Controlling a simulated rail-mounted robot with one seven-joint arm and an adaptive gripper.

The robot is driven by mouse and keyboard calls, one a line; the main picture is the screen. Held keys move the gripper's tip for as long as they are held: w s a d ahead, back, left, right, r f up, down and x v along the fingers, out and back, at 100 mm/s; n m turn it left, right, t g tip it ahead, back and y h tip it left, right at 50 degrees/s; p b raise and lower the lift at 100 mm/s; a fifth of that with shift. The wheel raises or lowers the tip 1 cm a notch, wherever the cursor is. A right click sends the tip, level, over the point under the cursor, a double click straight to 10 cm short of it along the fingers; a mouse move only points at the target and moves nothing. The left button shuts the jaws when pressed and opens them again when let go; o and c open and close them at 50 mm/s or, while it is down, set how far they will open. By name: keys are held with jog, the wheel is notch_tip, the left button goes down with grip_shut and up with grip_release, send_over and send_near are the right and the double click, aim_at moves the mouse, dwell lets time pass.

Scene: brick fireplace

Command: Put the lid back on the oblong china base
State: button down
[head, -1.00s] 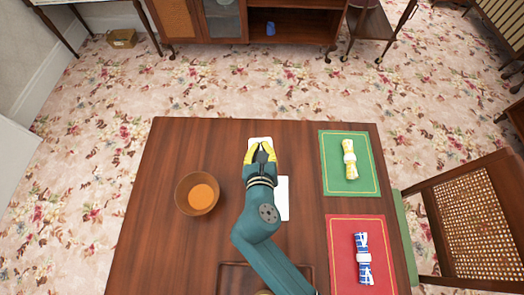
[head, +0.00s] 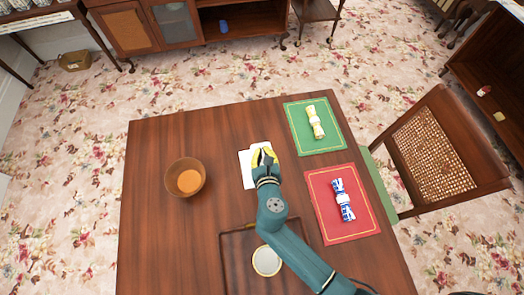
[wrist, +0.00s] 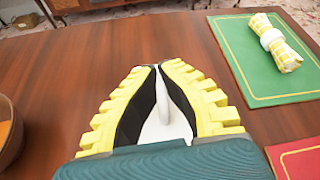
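The oblong china base (head: 246,172) is a flat white rectangle on the wooden table, with its right side hidden by my gripper and arm. My gripper (head: 265,150) is closed on the white china lid (head: 260,146), at the base's far right. In the wrist view the two yellow-edged fingers (wrist: 160,68) pinch the lid's thin upright handle (wrist: 176,100). The lid's white body (wrist: 158,131) shows below between the fingers. In the head view the lid overlaps or adjoins the base. I cannot tell its height above the table. The base is not clearly visible in the wrist view.
A wooden bowl (head: 202,186) with orange contents stands left. A green mat (head: 300,138) and a red mat (head: 325,218), each with a rolled napkin, lie right. A brown tray (head: 236,252) holding a round pale item (head: 267,261) lies under my arm. A chair (head: 432,153) stands right.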

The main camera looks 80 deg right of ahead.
jog(key=shift+f, duration=0.95)
jog(key=shift+f, duration=0.15)
jog(key=c, duration=1.2)
grip_release()
jog(key=shift+c, duration=0.2)
